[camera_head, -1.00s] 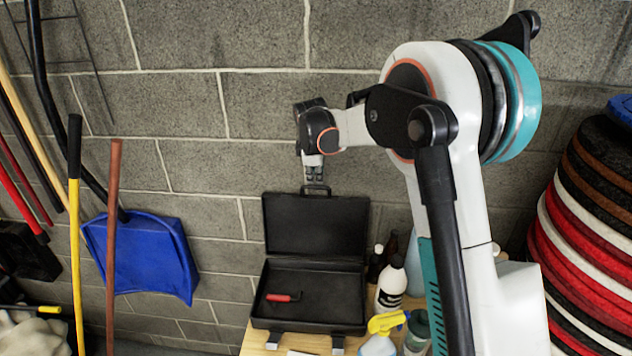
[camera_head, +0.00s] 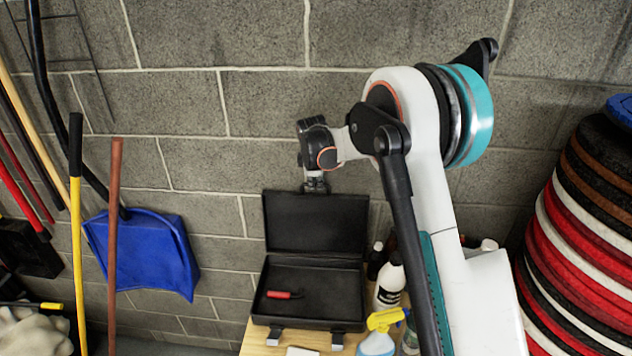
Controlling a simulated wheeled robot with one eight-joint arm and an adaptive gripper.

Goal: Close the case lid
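The black case (camera_head: 278,311) stands open on a wooden table, its front latches facing the near edge. Its lid (camera_head: 315,224) is upright at the back, close to the block wall. A red-handled tool (camera_head: 283,295) lies inside the case base. My gripper (camera_head: 316,188) points down at the top edge of the lid, near the middle. Its fingertips are small and partly hidden behind or at the lid edge, so I cannot tell whether they touch it or how far apart they are.
A white bottle (camera_head: 390,281), dark bottles and a yellow-topped spray bottle (camera_head: 378,335) stand right of the case. Stacked round pads (camera_head: 575,240) rise at the far right. A blue dustpan (camera_head: 143,250) and long handles are at the left. The space above the case base is clear.

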